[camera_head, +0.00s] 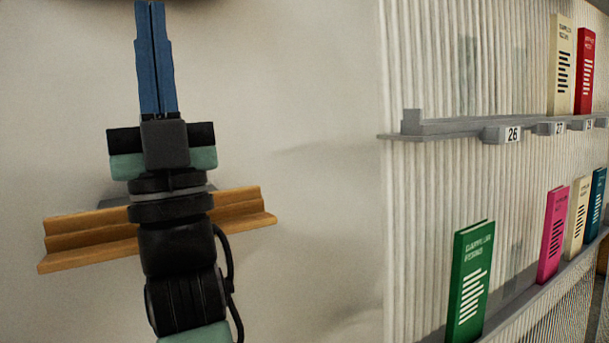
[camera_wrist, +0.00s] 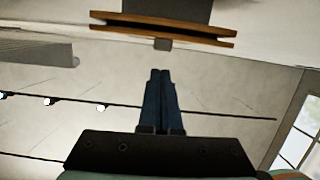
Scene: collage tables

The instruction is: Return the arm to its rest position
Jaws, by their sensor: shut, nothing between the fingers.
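My gripper (camera_head: 151,6) points straight up in the head view, its two long blue fingers pressed together with nothing between them. It stands in front of a pale wall, left of the shelves. In the wrist view the shut blue fingers (camera_wrist: 160,73) show at the middle, above the dark gripper body. My arm's dark and green links run down from it to the bottom edge of the head view.
A wooden ledge (camera_head: 240,208) is partly hidden behind my arm; it also shows in the wrist view (camera_wrist: 200,33). On the right, a grey upper shelf (camera_head: 450,127) and a lower shelf (camera_head: 510,318) hold upright boxes, including a green one (camera_head: 470,280) and a pink one (camera_head: 552,235).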

